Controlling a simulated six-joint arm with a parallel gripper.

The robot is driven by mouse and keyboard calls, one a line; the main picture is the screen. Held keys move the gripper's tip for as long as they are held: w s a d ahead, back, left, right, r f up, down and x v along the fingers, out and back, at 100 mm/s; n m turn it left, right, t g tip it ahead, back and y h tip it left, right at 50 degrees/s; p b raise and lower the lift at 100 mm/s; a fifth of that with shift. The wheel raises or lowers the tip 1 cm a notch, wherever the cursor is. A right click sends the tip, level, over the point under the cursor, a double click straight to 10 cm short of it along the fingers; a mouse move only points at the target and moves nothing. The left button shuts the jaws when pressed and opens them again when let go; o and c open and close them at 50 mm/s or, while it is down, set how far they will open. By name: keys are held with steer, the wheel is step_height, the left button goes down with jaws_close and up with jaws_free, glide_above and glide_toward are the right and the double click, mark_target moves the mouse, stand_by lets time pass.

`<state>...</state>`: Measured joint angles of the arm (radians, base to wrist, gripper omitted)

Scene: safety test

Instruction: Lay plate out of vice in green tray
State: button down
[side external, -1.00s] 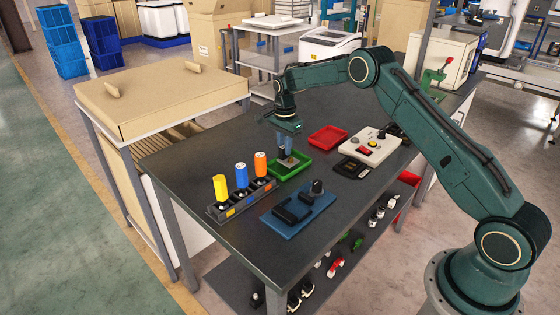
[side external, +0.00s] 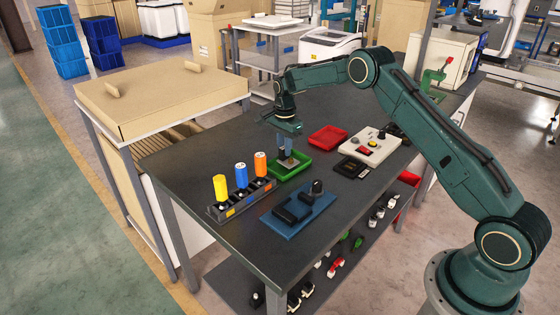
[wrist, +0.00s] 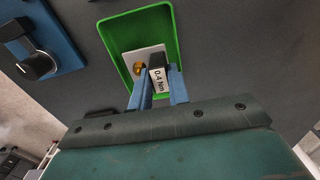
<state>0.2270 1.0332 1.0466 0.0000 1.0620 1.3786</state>
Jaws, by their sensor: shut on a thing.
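The green tray (side external: 304,172) lies on the dark bench. My gripper (side external: 286,158) points down into it and is shut on the plate (side external: 289,163). In the wrist view the pale plate (wrist: 139,60), with a brass-coloured round spot, is over the tray's floor, inside the green rim (wrist: 112,40). A black block with a "0.4 Nm" label (wrist: 157,78) stands between the blue fingers of my gripper (wrist: 160,85). I cannot tell whether the plate touches the tray floor. The blue-based vice (side external: 298,212) with black jaws and knob stands nearer the front, and no plate shows in it.
A rack with yellow, blue and orange cylinders (side external: 241,198) stands left of the vice. A red tray (side external: 327,138), a white control box (side external: 370,146) and a small black device (side external: 352,168) lie to the right. The bench behind the green tray is clear.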

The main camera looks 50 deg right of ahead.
steer(key=shift+f, duration=0.65)
stand_by(0.8)
steer(key=c, duration=1.3)
jaws_free()
steer(key=shift+o, duration=0.2)
steer(key=shift+r, duration=0.15)
steer(key=shift+r, duration=3.35)
steer(key=shift+r, duration=0.1)
